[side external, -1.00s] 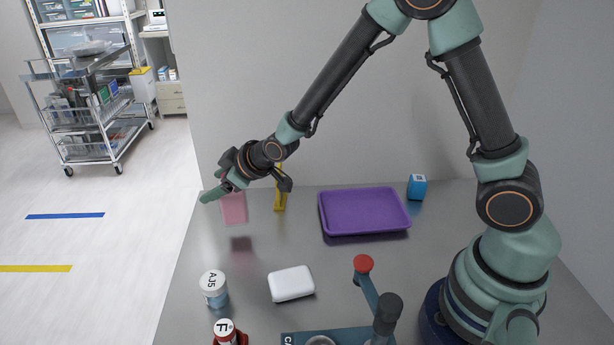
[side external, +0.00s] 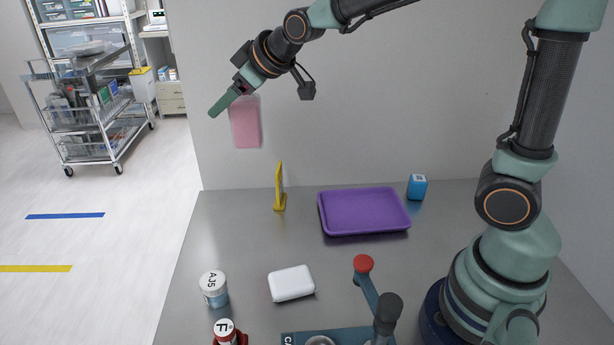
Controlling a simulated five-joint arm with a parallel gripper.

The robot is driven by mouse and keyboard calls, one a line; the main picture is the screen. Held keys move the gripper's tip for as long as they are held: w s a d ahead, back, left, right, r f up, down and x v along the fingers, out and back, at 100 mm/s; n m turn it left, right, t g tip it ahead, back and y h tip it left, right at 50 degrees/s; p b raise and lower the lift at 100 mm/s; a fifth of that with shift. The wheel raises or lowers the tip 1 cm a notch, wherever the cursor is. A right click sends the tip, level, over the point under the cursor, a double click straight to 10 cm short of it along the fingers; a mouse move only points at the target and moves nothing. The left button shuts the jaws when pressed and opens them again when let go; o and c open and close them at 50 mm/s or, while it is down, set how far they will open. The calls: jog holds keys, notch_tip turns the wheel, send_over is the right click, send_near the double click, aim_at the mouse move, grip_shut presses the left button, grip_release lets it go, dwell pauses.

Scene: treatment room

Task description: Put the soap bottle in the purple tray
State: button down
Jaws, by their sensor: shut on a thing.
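My gripper (side external: 240,95) is at the upper left, high above the table, shut on a flat-sided pink soap bottle (side external: 246,124). The bottle hangs below the fingers, roughly upright. Its top and one finger are partly hidden by the gripper. The purple tray (side external: 363,211) lies on the table below and to the right of the bottle. It is shallow, rimmed and empty.
A yellow stand (side external: 279,188) is left of the tray and a blue cube (side external: 417,187) right of it. In front are a white block (side external: 291,283), a lettered jar (side external: 213,289), a red-based item (side external: 227,334) and a lever device (side external: 367,290). A wall stands behind.

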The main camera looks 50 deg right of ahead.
jog(key=s+d+r+m+h, duration=0.1)
jog(key=s+d+r, duration=0.25)
jog(key=d, duration=0.35)
jog(key=s+f, duration=0.6)
jog(key=f, duration=0.5)
jog(key=w+a+r+n+y, duration=0.1)
jog(key=w+a+r, duration=0.4)
jog(key=w+a, duration=0.6)
jog(key=shift+w+a+r+n+y, duration=0.3)
jog(key=shift+a+r+n+y, duration=0.1)
jog(key=shift+n, duration=0.1)
jog(key=shift+f, duration=0.1)
notch_tip(320, 180, down, 20)
jog(key=shift+r, duration=0.2)
jog(key=shift+f, duration=0.1)
grip_release()
jog(key=shift+f, duration=0.1)
